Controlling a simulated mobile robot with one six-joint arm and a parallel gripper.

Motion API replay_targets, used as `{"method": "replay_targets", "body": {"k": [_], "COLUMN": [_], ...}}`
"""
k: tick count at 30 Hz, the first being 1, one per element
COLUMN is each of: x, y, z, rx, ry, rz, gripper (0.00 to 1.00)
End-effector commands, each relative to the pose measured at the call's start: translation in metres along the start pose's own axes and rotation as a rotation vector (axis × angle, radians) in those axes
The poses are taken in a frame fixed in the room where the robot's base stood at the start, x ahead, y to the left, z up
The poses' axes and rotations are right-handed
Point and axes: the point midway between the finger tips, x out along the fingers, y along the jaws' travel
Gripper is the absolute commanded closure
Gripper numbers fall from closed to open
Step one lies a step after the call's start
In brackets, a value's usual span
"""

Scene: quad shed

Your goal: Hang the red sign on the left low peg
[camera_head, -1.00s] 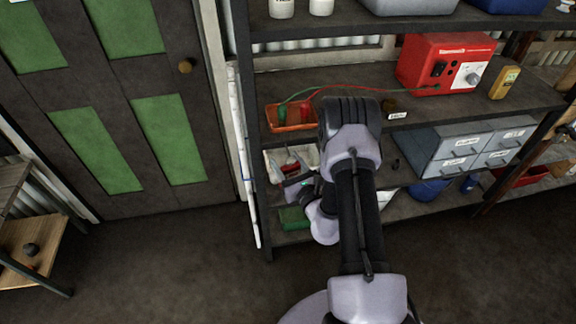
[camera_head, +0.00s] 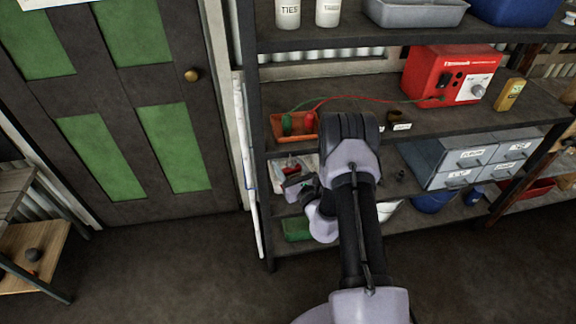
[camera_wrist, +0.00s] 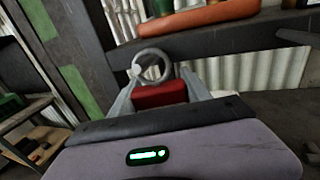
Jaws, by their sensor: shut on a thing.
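My gripper (camera_wrist: 160,98) is shut on a red thing (camera_wrist: 160,92) in the wrist view, which I take to be the red sign. A grey metal ring (camera_wrist: 152,65) stands at its far end. Only a small red part shows between the fingers, so its face and lettering cannot be read. In the head view my gripper (camera_head: 296,187) is small and partly behind my arm, in front of the lower shelves. No peg can be made out in either view.
A dark shelf rack (camera_head: 262,215) carries an orange tray (camera_head: 283,137), a red charger box (camera_head: 432,75) and grey drawers (camera_head: 440,158). A green-panelled door (camera_head: 150,100) is at left, with a small wooden stand (camera_head: 45,255) before it. The floor (camera_head: 180,260) between is clear.

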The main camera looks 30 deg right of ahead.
Motion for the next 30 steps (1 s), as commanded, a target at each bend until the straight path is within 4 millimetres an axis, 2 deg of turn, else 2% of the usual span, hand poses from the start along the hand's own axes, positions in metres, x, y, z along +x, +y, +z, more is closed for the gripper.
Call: {"method": "replay_targets", "body": {"k": [8, 9, 12, 23, 26, 30], "x": [0.0, 0.0, 0.0, -0.005, -0.021, -0.059], "y": [0.0, 0.0, 0.0, 0.0, -0.001, -0.001], "z": [0.0, 0.0, 0.0, 0.0, 0.0, 0.001], "rx": [0.0, 0.0, 0.0, 0.0, 0.002, 0.004], "ry": [0.0, 0.0, 0.0, 0.001, 0.003, 0.005], "rz": [0.0, 0.0, 0.0, 0.001, -0.001, -0.004], "gripper": [0.86, 0.36, 0.19, 0.19, 0.19, 0.19]}}
